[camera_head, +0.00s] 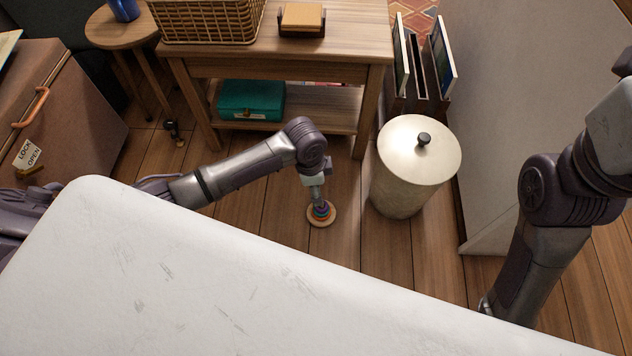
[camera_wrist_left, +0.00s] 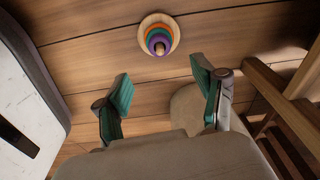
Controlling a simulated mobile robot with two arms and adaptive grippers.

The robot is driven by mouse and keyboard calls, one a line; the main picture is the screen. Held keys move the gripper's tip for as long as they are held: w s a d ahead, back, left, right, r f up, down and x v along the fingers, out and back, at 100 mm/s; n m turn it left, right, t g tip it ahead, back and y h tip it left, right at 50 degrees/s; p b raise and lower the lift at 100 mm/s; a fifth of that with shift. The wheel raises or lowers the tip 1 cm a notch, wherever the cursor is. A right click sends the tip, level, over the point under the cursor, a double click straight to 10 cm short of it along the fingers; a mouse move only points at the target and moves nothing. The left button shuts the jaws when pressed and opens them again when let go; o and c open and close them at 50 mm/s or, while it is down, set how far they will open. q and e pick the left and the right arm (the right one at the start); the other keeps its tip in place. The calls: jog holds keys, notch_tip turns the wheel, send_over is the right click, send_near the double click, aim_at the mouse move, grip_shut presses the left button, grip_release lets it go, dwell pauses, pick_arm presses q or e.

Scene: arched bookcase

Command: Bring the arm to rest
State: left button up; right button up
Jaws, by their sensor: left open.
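My left arm comes in from the left in the head view, bent at the wrist with its gripper (camera_head: 317,192) pointing down toward the floor. The left wrist view shows its two green-padded fingers (camera_wrist_left: 163,82) spread apart with nothing between them. A ring-stacking toy (camera_head: 321,213) with coloured rings on a round wooden base stands on the floor. In the left wrist view the toy (camera_wrist_left: 158,36) lies beyond the fingertips, apart from them. My right arm shows at the right of the head view, but its gripper is not seen.
A wooden console table (camera_head: 340,45) with a basket (camera_head: 208,20) and a teal box (camera_head: 251,99) stands behind. A lidded cream bin (camera_head: 400,185) stands right of the gripper. A brown case (camera_head: 75,110) is at left. Wooden floor (camera_head: 265,205) is clear around the toy.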

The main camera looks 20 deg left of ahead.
pick_arm(q)
jog(key=shift+s+a+r, duration=0.1)
jog(key=shift+r, duration=0.85)
